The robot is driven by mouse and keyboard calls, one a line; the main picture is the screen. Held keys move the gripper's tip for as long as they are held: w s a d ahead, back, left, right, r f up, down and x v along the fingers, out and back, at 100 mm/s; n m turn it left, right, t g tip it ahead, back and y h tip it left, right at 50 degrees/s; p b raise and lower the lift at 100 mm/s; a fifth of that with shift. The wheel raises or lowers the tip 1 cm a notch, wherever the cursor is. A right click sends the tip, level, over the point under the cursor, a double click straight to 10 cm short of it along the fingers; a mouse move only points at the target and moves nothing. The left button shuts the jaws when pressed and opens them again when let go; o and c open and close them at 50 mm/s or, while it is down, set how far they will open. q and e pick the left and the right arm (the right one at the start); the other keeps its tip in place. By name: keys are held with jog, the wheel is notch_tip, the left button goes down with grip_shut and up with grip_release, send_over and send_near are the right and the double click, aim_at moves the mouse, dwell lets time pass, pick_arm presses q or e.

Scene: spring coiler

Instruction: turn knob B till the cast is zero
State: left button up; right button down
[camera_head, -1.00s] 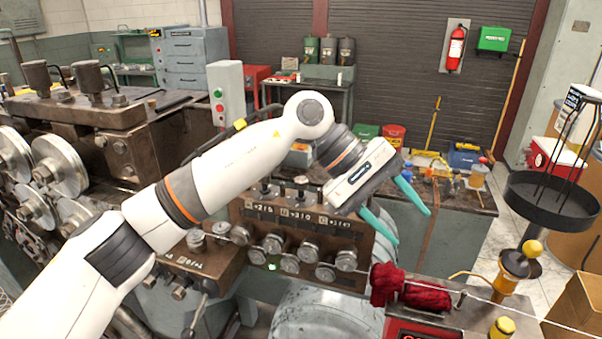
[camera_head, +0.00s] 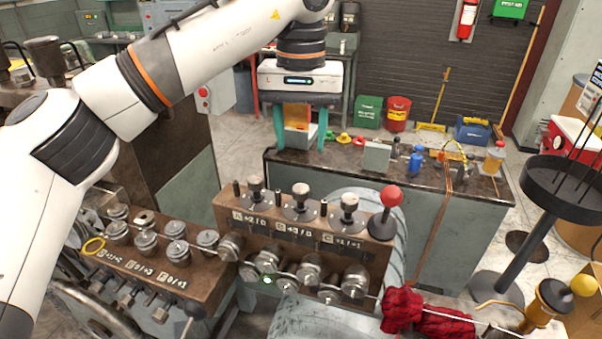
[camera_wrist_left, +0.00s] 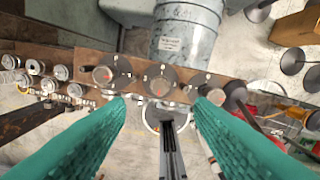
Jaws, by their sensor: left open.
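A brown straightener block (camera_head: 236,217) stands mid-frame in the head view, with three round knobs on top. Knob B (camera_head: 300,192) is the middle one, between knob A (camera_head: 255,184) and knob C (camera_head: 349,201). Small labels on its front are hard to read. My left gripper (camera_head: 300,143) is open and empty, teal fingers pointing down, appearing above and behind the knobs. In the left wrist view, knob B (camera_wrist_left: 160,86) shows between the fingertips (camera_wrist_left: 160,104), apart from them. Knob A (camera_wrist_left: 103,74) and knob C (camera_wrist_left: 215,95) lie to either side. My right gripper is out of view.
A red-ball lever (camera_head: 391,196) stands right of knob C. Wire runs through rollers (camera_head: 309,268) to a red cloth (camera_head: 402,308). A second roller block (camera_head: 187,285) sits left. Behind is a bench (camera_head: 340,168) with small items.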

aim_at(301, 187)
pick_arm(q)
jog(key=f+p, duration=0.1)
jog(key=f, duration=0.2)
jog(key=shift+s+f, duration=0.2)
jog(key=f, duration=0.1)
jog(key=f+p, duration=0.1)
jog(key=f, duration=0.3)
jog(key=shift+w+f+p, duration=0.15)
jog(key=shift+w+p, duration=0.15)
jog(key=shift+p, duration=0.1)
jog(key=shift+s+f, duration=0.15)
jog(key=shift+f, duration=0.2)
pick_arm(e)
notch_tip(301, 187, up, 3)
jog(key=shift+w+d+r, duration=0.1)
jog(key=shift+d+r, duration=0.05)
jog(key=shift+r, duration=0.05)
pick_arm(q)
jog(key=shift+c, duration=0.4)
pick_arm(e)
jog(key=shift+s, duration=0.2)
pick_arm(q)
jog(key=c, duration=0.9)
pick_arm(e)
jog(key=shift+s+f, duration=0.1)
